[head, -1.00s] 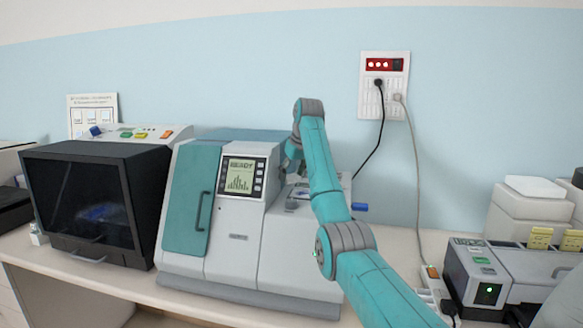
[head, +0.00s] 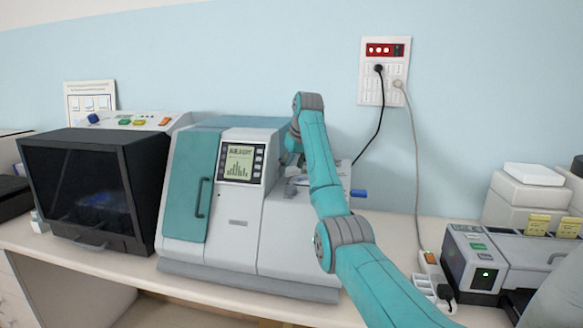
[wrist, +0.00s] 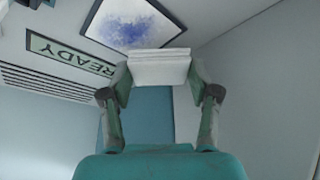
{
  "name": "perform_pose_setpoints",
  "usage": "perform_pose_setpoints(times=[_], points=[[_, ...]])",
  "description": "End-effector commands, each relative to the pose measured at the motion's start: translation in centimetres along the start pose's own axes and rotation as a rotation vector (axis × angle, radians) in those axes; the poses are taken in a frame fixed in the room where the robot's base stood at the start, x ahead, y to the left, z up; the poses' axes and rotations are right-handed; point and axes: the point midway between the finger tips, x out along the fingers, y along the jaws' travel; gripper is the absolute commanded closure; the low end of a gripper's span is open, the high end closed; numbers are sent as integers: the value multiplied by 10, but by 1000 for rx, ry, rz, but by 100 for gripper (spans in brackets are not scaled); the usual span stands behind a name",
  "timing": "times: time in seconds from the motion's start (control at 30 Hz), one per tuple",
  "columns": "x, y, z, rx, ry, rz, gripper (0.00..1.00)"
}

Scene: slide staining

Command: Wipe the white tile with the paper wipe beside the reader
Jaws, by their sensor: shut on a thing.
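The white tile (wrist: 128,27) shows at the top of the wrist view. It has a dark border and a blue-purple speckled stain across its middle. My gripper (wrist: 160,78) is shut on the paper wipe (wrist: 160,68), a white folded pad held between the two fingertips. The wipe overlaps the tile's lower right edge in the picture; I cannot tell whether they touch. In the head view my arm reaches to the right part of the grey and teal reader (head: 238,220); the wipe and tile cannot be made out there.
A READY label (wrist: 72,54) and a vent grille (wrist: 45,88) lie left of the tile in the wrist view. A black-fronted cabinet (head: 85,195) stands left of the reader. A power strip (head: 430,275) and a small grey device (head: 475,262) are at the right.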

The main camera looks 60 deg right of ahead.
Motion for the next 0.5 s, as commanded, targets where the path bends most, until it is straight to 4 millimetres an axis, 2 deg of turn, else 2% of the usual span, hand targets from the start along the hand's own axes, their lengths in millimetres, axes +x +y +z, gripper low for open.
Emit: perform_pose_setpoints(times=[0.5], points=[[8, 0, 3, 0, 0, 0, 52]])
